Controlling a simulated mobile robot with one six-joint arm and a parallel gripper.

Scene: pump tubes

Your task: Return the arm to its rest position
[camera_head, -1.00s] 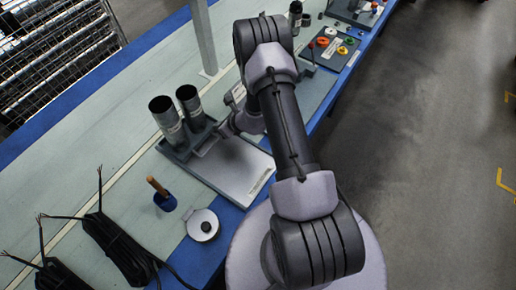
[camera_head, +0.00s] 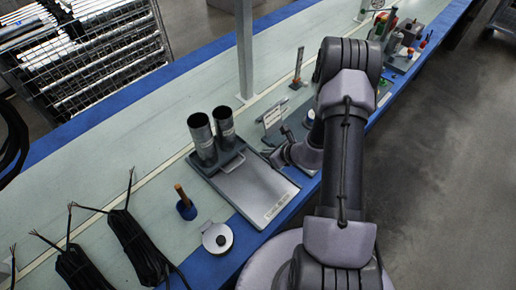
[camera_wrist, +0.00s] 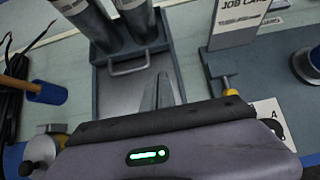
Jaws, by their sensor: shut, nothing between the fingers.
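My gripper (camera_head: 274,157) is shut and empty, low beside the right edge of a grey tray (camera_head: 262,203) in the head view. In the wrist view its closed fingers (camera_wrist: 162,92) point toward the tray (camera_wrist: 101,110) and overlap its flat part. Two dark metal tubes, a left one (camera_head: 201,136) and a right one (camera_head: 225,126), stand upright at the tray's back-left end. They also show, cut off, at the top of the wrist view. My arm reaches from the bottom right over the bench edge and hides part of the bench.
A job card stand (camera_head: 271,118) is close behind my gripper. A wooden-handled tool in a blue holder (camera_head: 185,205), a round silver item (camera_head: 217,238) and black cable bundles (camera_head: 137,246) lie to the left. A grey post (camera_head: 244,50) rises behind. The floor at right is clear.

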